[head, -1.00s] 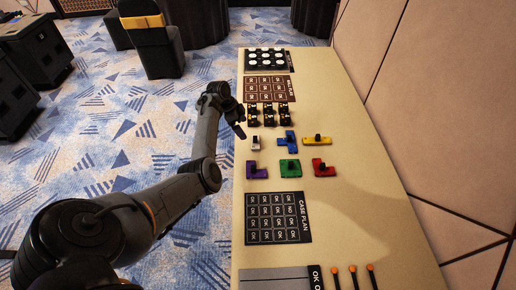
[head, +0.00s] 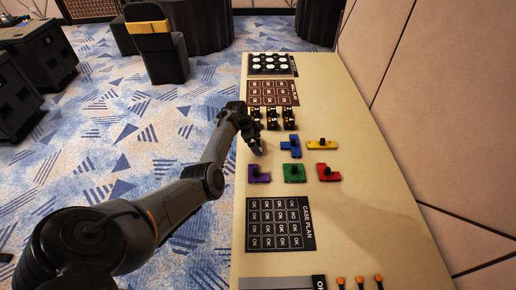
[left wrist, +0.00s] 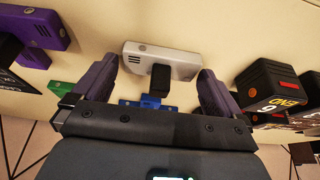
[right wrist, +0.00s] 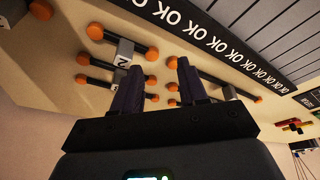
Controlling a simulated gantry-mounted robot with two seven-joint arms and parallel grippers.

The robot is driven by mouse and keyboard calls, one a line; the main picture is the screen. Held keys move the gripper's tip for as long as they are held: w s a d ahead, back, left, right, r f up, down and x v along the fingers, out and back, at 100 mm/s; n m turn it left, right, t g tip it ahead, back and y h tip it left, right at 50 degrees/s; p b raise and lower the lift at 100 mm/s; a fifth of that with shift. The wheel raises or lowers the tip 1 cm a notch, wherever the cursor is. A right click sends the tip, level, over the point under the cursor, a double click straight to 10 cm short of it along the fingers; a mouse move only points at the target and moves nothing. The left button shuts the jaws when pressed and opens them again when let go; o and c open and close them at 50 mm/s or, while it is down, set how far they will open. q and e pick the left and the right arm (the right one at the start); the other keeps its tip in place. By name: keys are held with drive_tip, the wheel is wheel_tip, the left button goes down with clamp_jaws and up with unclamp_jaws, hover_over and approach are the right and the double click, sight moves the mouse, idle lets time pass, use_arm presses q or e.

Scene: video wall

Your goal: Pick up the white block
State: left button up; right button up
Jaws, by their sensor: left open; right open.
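The white block (left wrist: 178,62) lies on the tan table and has a black knob on it. In the left wrist view it sits just beyond and between the fingers of my left gripper (left wrist: 157,70), which is open and empty. In the head view my left gripper (head: 257,146) is over the block's place and mostly hides it. My right gripper (right wrist: 158,68) is open and empty over the near end of the table, beside orange-ended black bars; it is not in the head view.
A purple block (head: 259,174), blue block (head: 292,146), yellow block (head: 322,144), green block (head: 294,173) and red block (head: 328,173) lie around. Several black-and-yellow pieces (head: 272,118) stand just behind the left gripper. A case plan sheet (head: 279,224) lies nearer. The table's right side is clear.

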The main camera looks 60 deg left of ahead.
use_arm(q)
drive_tip(key=shift+f, duration=0.1)
drive_tip(key=shift+c, duration=0.5)
drive_tip(key=c, duration=0.7)
